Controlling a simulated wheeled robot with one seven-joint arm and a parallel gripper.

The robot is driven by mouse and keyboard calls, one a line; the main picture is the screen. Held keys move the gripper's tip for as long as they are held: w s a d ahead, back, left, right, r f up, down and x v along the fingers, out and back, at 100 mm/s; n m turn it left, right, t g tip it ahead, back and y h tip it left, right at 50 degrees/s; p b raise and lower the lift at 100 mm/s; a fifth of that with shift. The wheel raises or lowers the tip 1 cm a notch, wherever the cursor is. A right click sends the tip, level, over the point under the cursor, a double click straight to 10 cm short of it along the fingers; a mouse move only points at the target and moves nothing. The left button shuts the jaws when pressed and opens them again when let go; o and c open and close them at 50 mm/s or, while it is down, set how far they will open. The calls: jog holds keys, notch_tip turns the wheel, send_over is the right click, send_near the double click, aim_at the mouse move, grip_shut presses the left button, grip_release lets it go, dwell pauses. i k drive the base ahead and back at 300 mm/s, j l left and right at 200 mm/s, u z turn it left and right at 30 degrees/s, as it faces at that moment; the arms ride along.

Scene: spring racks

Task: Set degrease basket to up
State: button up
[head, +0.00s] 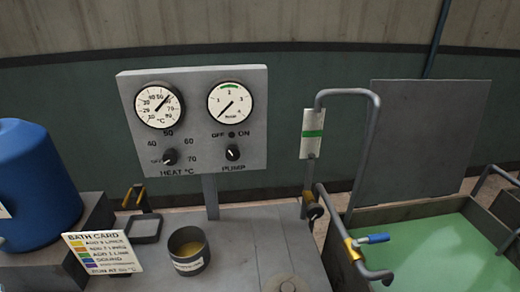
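A tank (369,222) of green liquid stands at the right. A bent grey pipe frame (373,130) rises at its left side, with a white tag (312,134) bearing a green stripe. A lower grey bar (331,208) slants over the tank's near left edge, with a yellow collar (353,247) and a short blue handle (374,238). I cannot tell which part is the degrease basket; no basket body shows clearly. My gripper is not in view.
A grey panel (192,167) with two dials and two knobs stands behind the bench (245,260). A small dark pot (189,262), a bath card (102,252), a shallow tray (144,229) and a blue drum (32,187) are at left. An upright grey plate (420,140) stands behind the tank.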

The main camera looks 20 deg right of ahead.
aim_at(517, 232)
jog(key=z, duration=1.7)
